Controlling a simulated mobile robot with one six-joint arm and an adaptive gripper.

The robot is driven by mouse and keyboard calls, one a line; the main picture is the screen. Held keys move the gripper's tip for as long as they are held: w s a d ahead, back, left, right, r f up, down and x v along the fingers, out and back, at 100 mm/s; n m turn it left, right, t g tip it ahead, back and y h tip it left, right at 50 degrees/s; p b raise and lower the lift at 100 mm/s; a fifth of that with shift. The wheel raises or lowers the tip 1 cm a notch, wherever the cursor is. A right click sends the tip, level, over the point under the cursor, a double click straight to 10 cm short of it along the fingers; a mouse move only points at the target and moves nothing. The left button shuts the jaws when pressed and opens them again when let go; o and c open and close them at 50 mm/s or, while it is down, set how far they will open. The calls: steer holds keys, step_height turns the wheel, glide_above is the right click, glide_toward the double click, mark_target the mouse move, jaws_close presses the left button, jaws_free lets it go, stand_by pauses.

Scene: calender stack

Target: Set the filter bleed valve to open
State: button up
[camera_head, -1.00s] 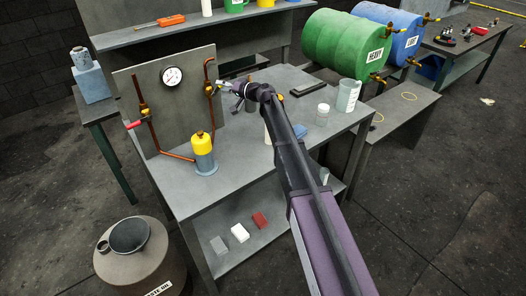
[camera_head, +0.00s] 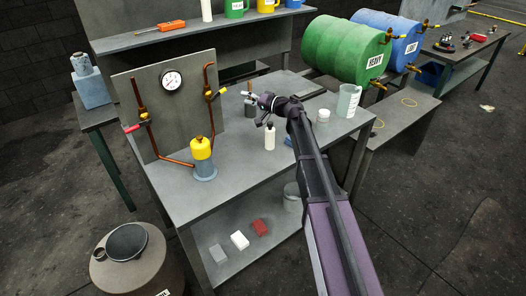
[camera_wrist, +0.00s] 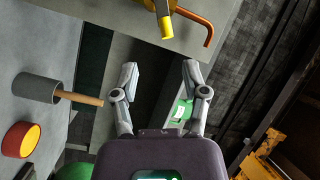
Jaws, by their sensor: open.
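A panel (camera_head: 180,105) carries copper pipes with two valves. The right valve has a yellow handle (camera_head: 219,92) that sticks out sideways from its upright pipe, tilted slightly upward to the right. The left valve has a red handle (camera_head: 131,128) that sticks out to the left. I see no label showing which is the filter bleed valve. My gripper (camera_head: 250,97) is open and empty, to the right of the yellow handle and apart from it. In the wrist view the yellow handle (camera_wrist: 167,27) lies ahead of my open fingers (camera_wrist: 161,72), with a gap between.
A yellow-topped canister (camera_head: 203,160) stands before the panel. A white bottle (camera_head: 269,137) stands below my gripper, and a dark cup (camera_head: 250,108) with a stick is close by. A jar (camera_head: 323,116) and a jug (camera_head: 348,101) stand at the right.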

steer(key=s+d+f+g+h, duration=0.2)
steer(key=s+f+h, duration=0.1)
steer(key=s+f, duration=0.3)
steer(key=s+d+f+m+g+h, duration=0.1)
steer(key=s+f, duration=0.4)
steer(key=s, duration=0.6)
steer(key=shift+d+f+g+h, duration=0.35)
steer(key=shift+d+g+h, duration=0.65)
steer(key=shift+h, duration=0.4)
steer(key=shift+w, duration=0.1)
steer(key=n+t+y, duration=0.1)
steer(key=t+y, duration=0.5)
steer(key=t, duration=0.1)
glide_toward(223, 91)
steer(key=v, duration=0.3)
steer(key=shift+w+d+r+p, duration=0.1)
steer(key=shift+d+p, duration=0.2)
steer(key=shift+p, duration=0.05)
steer(key=shift+w+a, duration=0.1)
steer(key=x, duration=1.3)
steer(key=shift+w+a+f, duration=0.15)
steer(key=shift+a+f, duration=0.1)
steer(key=shift+f, duration=0.05)
